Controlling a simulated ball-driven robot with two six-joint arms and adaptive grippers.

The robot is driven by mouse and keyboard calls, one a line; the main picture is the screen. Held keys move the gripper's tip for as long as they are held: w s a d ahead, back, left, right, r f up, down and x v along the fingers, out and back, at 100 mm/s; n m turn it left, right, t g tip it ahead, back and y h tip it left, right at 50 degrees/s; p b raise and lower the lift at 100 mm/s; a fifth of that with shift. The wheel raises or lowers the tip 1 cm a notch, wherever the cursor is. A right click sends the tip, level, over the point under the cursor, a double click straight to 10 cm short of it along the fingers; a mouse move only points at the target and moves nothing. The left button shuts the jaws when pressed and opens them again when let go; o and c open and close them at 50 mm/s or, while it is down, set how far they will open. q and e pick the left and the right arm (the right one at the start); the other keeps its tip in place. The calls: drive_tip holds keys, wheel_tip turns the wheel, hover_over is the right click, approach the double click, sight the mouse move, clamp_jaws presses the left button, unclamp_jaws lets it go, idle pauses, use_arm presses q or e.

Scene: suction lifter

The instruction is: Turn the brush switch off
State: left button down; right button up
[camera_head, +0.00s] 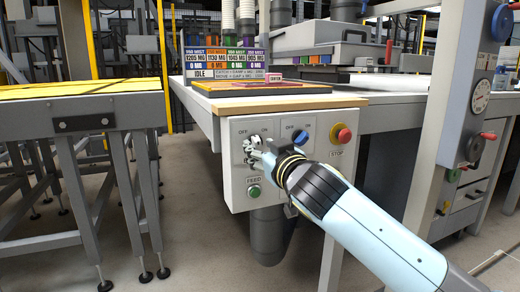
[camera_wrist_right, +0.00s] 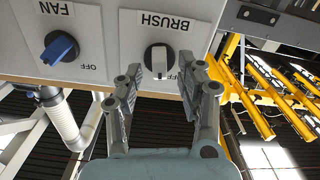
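The brush switch (camera_wrist_right: 159,61) is a round black dial with a pale grip bar, under the BRUSH label, which reads upside down in the right wrist view. Its bar stands about vertical in that picture. My right gripper (camera_wrist_right: 160,76) is open, with one finger on each side of the switch; a gap shows around the bar, and I cannot tell any contact. In the head view my right gripper (camera_head: 252,150) reaches the upper left of the grey control panel (camera_head: 236,186) and mostly hides the switch. OFF and ON labels show above it. My left gripper is not in view.
Close by on the panel are the blue fan switch (camera_head: 300,137), a red stop button (camera_head: 342,135) and a green feed button (camera_head: 254,191). A grey post with a gauge (camera_head: 481,97) stands at the right. A yellow-topped conveyor (camera_head: 70,92) is at the left.

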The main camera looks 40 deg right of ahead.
drive_tip(key=shift+w+d, duration=0.2)
drive_tip(key=shift+w, duration=0.4)
clamp_jaws()
